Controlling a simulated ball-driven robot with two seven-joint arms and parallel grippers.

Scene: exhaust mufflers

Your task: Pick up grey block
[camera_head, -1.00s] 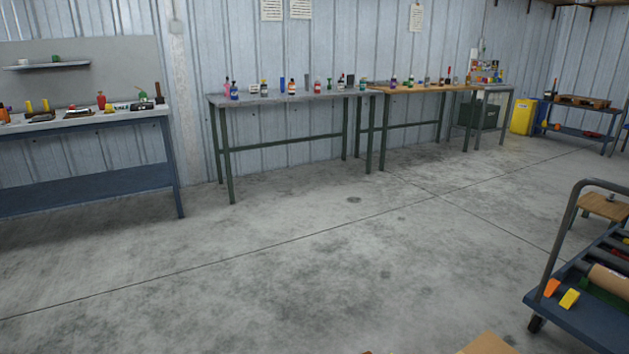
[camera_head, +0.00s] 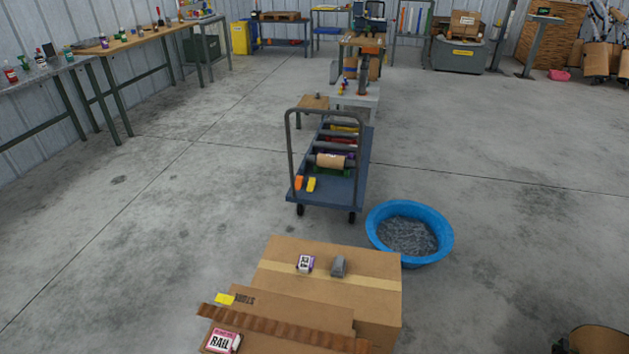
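A small grey block (camera_head: 339,266) lies on top of a closed cardboard box (camera_head: 380,290) in the lower middle of the head view. A small white and purple item (camera_head: 305,263) lies just to its left on the same box top. Neither of my grippers shows in the head view, and nothing touches the grey block.
A lower box in front carries a brown corrugated strip (camera_head: 280,328), a yellow piece (camera_head: 224,298) and a "RAIL" package (camera_head: 222,341). A blue tub (camera_head: 440,225) stands right of the box. A blue cart (camera_head: 345,190) is behind it.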

